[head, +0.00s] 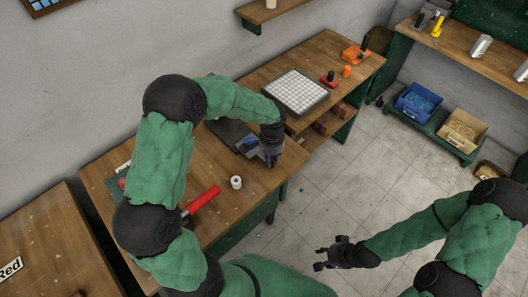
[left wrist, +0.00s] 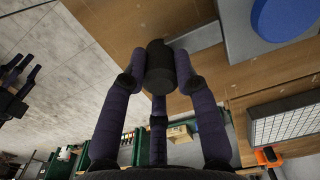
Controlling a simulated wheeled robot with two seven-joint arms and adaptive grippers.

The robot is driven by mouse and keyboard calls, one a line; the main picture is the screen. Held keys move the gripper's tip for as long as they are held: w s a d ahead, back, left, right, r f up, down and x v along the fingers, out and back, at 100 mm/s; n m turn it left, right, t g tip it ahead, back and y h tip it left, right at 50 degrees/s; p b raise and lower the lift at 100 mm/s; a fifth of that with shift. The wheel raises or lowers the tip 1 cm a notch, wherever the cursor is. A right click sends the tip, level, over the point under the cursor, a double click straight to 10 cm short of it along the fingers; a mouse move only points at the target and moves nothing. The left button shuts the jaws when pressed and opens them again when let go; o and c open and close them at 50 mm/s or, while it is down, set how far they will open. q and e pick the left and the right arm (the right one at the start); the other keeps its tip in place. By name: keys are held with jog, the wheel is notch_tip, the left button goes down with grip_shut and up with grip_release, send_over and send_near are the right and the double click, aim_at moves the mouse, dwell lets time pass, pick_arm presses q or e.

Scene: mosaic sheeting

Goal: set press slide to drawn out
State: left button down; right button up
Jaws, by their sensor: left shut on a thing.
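The press is a grey block (left wrist: 238,38) with a blue disc (left wrist: 285,18) on top, in the left wrist view. A flat grey slide bar (left wrist: 198,38) sticks out of its side and ends in a black knob (left wrist: 160,68). My left gripper (head: 271,154) is shut on this knob, its fingers around it, at the workbench's front edge. In the head view the gripper and forearm partly hide the press; its blue disc (head: 249,140) shows beside the gripper. My right gripper (head: 334,253) is open and empty over the floor, away from the bench.
A white tile grid (head: 296,90) lies on the bench behind the press. A red-handled tool (head: 203,199) and a white roll (head: 236,182) lie on the near bench. A blue bin (head: 418,103) stands on a low shelf at right. The tiled floor before the bench is clear.

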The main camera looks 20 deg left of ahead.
pick_arm(q)
jog(key=shift+d, duration=0.1)
jog(key=c, duration=1)
grip_release()
jog(key=shift+d, duration=0.1)
jog(key=shift+o, duration=0.2)
jog(key=shift+d, duration=0.1)
jog(key=shift+r, duration=0.25)
notch_tip(320, 180, up, 12)
jog(key=shift+f, duration=0.25)
